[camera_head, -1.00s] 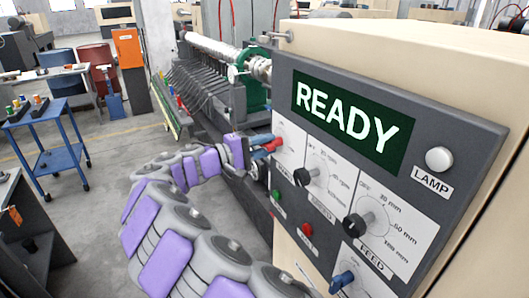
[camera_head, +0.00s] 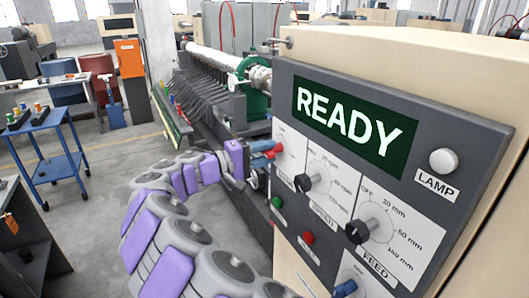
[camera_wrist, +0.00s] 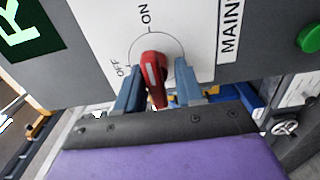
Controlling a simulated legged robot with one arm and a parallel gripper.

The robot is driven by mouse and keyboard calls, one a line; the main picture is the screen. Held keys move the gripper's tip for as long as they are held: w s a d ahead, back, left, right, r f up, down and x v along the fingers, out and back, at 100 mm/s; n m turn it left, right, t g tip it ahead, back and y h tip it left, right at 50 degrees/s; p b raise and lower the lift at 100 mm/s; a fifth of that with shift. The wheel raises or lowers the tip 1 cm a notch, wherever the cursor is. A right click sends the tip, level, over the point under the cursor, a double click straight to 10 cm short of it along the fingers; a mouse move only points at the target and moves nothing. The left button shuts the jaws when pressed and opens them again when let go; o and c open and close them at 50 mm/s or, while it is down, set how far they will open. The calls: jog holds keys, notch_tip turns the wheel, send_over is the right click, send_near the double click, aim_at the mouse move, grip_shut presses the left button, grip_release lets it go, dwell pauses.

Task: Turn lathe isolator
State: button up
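The lathe isolator is a red rotary knob (camera_wrist: 153,75) on a white plate marked OFF and ON, beside a partly cut-off label starting "MAIN". A pale line runs along the knob. My gripper (camera_wrist: 158,88) has its two blue fingers on either side of the knob, with a gap visible at the right finger. Contact at the left finger cannot be told. In the head view, my gripper (camera_head: 264,150) reaches the panel's left edge, and the red knob (camera_head: 273,150) shows there, partly hidden by the fingers. The panel display (camera_head: 347,117) reads READY.
The control panel also carries a SPEED knob (camera_head: 307,183), a FEED knob (camera_head: 359,230), a green button (camera_head: 277,202), a red button (camera_head: 308,238), a blue knob (camera_head: 346,288) and a LAMP button (camera_head: 443,161). A blue trolley (camera_head: 50,165) stands left on open floor.

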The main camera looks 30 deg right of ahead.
jog(key=shift+o, duration=0.4)
jog(key=shift+r, duration=0.1)
jog(key=shift+a, duration=0.1)
jog(key=shift+a, duration=0.25)
jog(key=a+p, duration=0.4)
jog(key=a, duration=1.3)
jog(key=shift+s, duration=0.2)
